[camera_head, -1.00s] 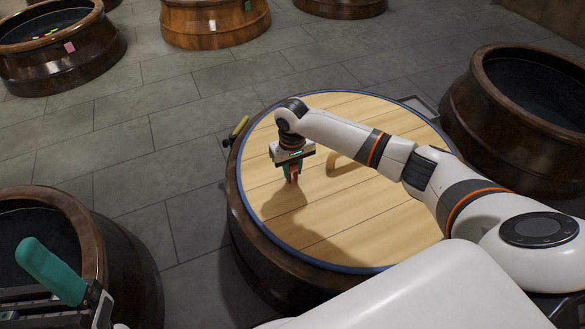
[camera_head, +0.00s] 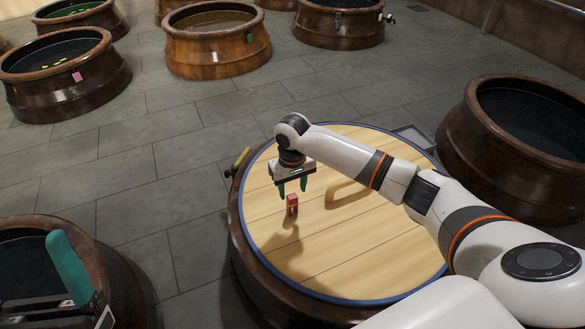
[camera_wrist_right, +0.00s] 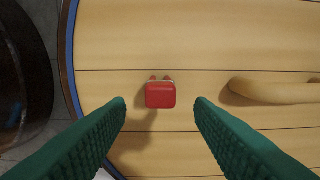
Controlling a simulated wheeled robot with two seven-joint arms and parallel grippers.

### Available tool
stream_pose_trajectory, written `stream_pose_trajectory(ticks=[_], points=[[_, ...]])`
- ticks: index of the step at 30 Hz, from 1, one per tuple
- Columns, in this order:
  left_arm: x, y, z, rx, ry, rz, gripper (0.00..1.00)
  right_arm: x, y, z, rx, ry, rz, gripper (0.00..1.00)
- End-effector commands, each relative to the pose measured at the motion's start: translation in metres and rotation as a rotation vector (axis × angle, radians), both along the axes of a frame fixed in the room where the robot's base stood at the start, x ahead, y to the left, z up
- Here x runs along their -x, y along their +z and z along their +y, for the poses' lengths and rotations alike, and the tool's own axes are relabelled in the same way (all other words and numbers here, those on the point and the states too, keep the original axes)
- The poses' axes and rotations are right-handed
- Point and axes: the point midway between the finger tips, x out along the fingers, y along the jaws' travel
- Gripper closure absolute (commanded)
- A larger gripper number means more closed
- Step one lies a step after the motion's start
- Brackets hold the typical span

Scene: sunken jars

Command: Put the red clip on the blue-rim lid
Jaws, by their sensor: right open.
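The red clip (camera_head: 292,204) rests on the blue-rim lid (camera_head: 330,265), left of the lid's wooden handle (camera_head: 345,192). The lid is pale planked wood with a blue edge and covers a brown jar. My right gripper (camera_head: 292,190) is open just above the clip, apart from it. In the right wrist view the clip (camera_wrist_right: 160,95) lies between and beyond the two spread green fingers (camera_wrist_right: 160,108), touching neither. My left gripper (camera_head: 70,270) shows partly at the lower left, with one green finger raised; its opening is not clear.
Several open brown jars stand around, one at the right (camera_head: 530,120), one at the lower left (camera_head: 40,250) and others at the back. A yellow-handled object (camera_head: 240,158) sits at the jar's left edge. Grey tiled floor (camera_head: 180,150) lies clear at the left.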

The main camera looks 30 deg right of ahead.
Motion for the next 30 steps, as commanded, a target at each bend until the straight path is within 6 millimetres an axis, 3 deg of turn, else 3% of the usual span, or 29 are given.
stream_pose_trajectory(ticks=[9, 21, 23, 25, 28, 30], points=[[-0.05, -0.029, -0.008, -0.113, 0.02, 0.371, 0.17, 0.0, 0.035, 0.0, 0.0, 0.0, -0.001, 0.52], [-0.072, -0.064, -0.009, -0.185, 0.032, 0.622, 0.17, 0.0, 0.052, 0.005, -0.008, 0.011, -0.011, 0.52], [-0.073, -0.065, -0.009, -0.187, 0.032, 0.629, 0.17, 0.001, 0.046, 0.017, -0.033, 0.039, -0.043, 0.52], [-0.073, -0.066, -0.009, -0.188, 0.033, 0.632, 0.17, 0.002, 0.036, 0.043, -0.083, 0.096, -0.12, 0.52], [-0.073, -0.066, -0.009, -0.188, 0.033, 0.632, 0.17, 0.006, 0.025, 0.099, -0.203, 0.203, -0.306, 0.52], [-0.073, -0.066, -0.009, -0.188, 0.033, 0.631, 0.17, 0.012, 0.03, 0.141, -0.303, 0.271, -0.48, 0.52]])
